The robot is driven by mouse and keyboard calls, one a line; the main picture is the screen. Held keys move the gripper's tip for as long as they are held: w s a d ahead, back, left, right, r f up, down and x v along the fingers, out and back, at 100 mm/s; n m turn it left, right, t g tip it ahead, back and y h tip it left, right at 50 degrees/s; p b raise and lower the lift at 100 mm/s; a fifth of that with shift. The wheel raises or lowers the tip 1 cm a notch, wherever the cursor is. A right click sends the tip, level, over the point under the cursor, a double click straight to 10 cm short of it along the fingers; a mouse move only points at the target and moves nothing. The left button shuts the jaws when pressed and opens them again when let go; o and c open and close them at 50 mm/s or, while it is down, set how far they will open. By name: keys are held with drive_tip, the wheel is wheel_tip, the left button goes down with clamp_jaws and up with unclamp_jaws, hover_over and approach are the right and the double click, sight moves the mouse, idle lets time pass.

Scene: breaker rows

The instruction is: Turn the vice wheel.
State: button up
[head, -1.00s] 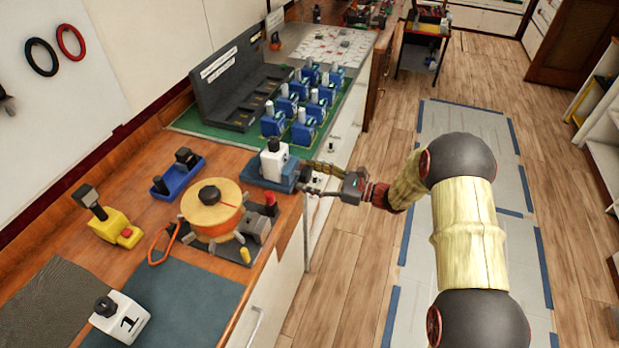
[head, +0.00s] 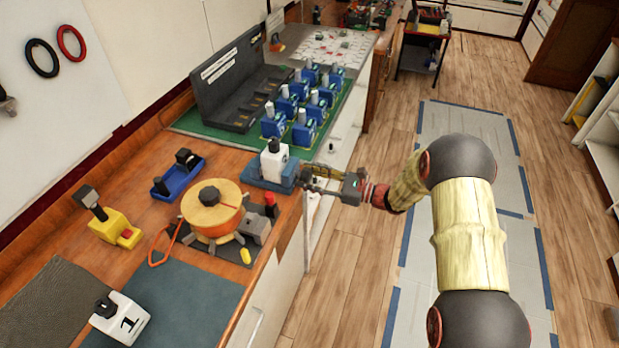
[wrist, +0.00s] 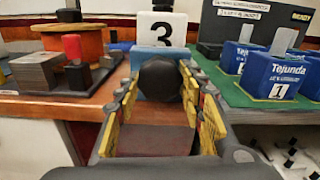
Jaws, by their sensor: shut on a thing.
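The vice is a blue block (head: 266,184) at the right edge of the wooden bench, with a white piece marked 3 (head: 273,158) standing upright on it. Its wheel is a dark round knob (wrist: 160,82) on the bench-edge side, centred in the wrist view. My gripper (head: 310,177) reaches in from the right over the bench edge. In the wrist view its two yellow-padded fingers (wrist: 160,88) are shut on the wheel, one on each side. In the head view the fingers largely hide the wheel.
An orange drum (head: 213,212) with a red-topped piece (head: 271,203) stands left of the vice. Blue breakers (head: 303,128) stand in rows on a green mat behind. The floor right of the bench is open.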

drive_tip(key=shift+n, duration=0.3)
drive_tip(key=n+b, duration=0.1)
drive_tip(key=n, duration=0.1)
drive_tip(key=shift+n+b, duration=0.3)
drive_tip(key=shift+b, duration=0.05)
drive_tip(key=shift+w+n+b, duration=0.1)
drive_tip(key=shift+n+b, duration=0.9)
drive_tip(key=shift+n, duration=0.7)
drive_tip(key=o, duration=1.2)
drive_tip(key=shift+d, duration=0.1)
drive_tip(key=v, duration=1.2)
drive_tip(key=shift+r, duration=0.1)
